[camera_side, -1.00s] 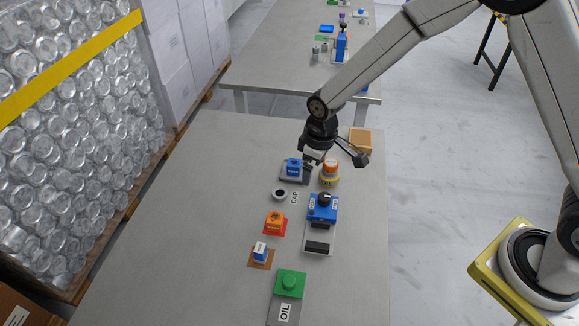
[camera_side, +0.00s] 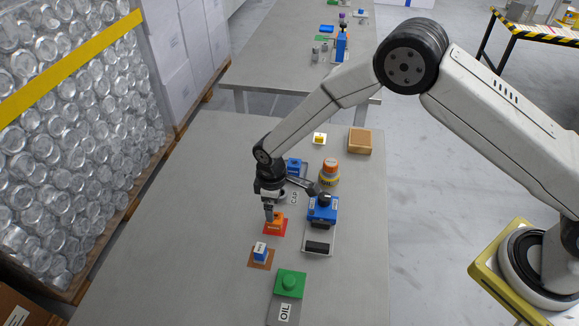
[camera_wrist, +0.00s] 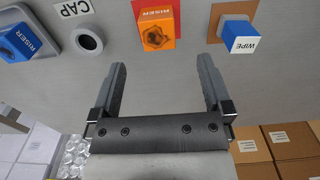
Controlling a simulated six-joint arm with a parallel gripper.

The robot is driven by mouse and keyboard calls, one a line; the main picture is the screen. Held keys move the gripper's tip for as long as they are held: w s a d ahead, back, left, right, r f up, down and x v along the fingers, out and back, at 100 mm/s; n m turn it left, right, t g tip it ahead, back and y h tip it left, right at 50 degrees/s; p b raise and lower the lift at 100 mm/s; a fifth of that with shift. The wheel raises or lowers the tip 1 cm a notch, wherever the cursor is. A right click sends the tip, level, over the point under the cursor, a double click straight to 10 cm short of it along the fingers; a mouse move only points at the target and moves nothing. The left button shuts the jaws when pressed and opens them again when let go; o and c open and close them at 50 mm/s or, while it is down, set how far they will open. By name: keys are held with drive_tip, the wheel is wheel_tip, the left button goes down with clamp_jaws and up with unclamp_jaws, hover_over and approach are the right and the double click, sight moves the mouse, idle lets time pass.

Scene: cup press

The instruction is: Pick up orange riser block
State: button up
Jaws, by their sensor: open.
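The orange riser block (camera_side: 275,221) sits on a red mat (camera_side: 281,231) on the grey table. In the wrist view the orange riser block (camera_wrist: 155,27) is at the top middle, beyond the fingertips, with "RISER" on its side. My gripper (camera_side: 271,212) is just above and behind the block in the side view and partly overlaps it. In the wrist view my gripper (camera_wrist: 161,68) is open, with nothing between its fingers. The fingertips point toward the block and appear apart from it.
The blue WIPE block (camera_wrist: 241,36) stands on a brown mat (camera_side: 261,264) nearby. A blue riser block (camera_side: 293,166), the CAP ring (camera_wrist: 89,40) and a blue press (camera_side: 322,208) are close. A green block (camera_side: 290,282) is at the front. The table's left side is clear.

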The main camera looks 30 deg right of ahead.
sight(275, 217)
drive_tip(key=shift+f, duration=1)
drive_tip(key=shift+f, duration=0.1)
drive_tip(key=shift+d+f, duration=0.15)
drive_tip(key=shift+f, duration=2.35)
clamp_jaws()
